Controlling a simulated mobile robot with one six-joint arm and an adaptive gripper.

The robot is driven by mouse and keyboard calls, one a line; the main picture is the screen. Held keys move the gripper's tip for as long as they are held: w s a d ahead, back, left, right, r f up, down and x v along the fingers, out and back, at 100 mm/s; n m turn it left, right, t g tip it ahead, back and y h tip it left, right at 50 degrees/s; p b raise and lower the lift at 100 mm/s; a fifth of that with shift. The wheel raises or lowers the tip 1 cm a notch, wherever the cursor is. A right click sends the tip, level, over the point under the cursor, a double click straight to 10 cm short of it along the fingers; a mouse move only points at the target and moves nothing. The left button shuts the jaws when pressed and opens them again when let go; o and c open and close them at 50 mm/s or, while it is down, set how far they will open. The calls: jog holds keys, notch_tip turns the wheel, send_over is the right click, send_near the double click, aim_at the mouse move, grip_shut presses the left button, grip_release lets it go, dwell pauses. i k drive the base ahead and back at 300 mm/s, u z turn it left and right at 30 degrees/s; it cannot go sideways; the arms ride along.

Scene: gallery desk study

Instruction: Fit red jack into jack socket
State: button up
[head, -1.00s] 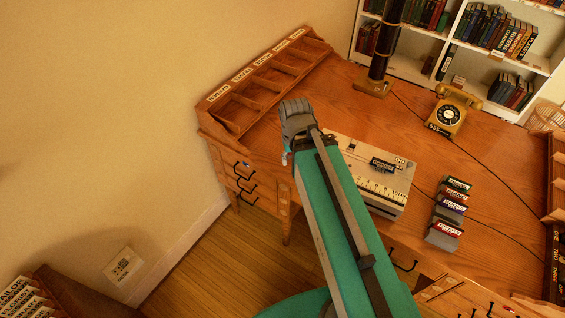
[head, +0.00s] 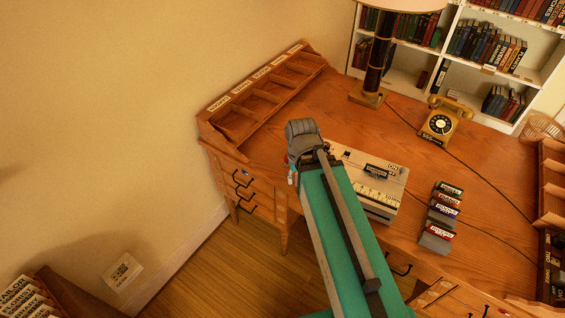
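My arm reaches from the bottom of the head view to the front left of the wooden desk (head: 350,120). The grey end of my arm (head: 302,133) is left of the beige console (head: 378,208). My gripper's fingers cannot be made out, so I cannot tell whether they are open or shut. A tiny red and white patch (head: 291,175) shows at the left edge of my arm, in front of the desk's drawers. I cannot tell whether it is the red jack. I cannot make out the jack socket; part of the console is hidden by my arm.
A labelled pigeonhole rack (head: 240,122) lines the desk's left edge. A yellow telephone (head: 439,122), a black lamp column (head: 376,65) and a rack of labelled cartridges (head: 440,215) stand on the desk. Black handles (head: 242,180) jut from the drawers. Floor (head: 235,265) is clear at front left.

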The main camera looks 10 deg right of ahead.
aim_at(380, 198)
jog(key=z, duration=0.1)
jog(key=i, duration=0.95)
jog(key=u, duration=0.05)
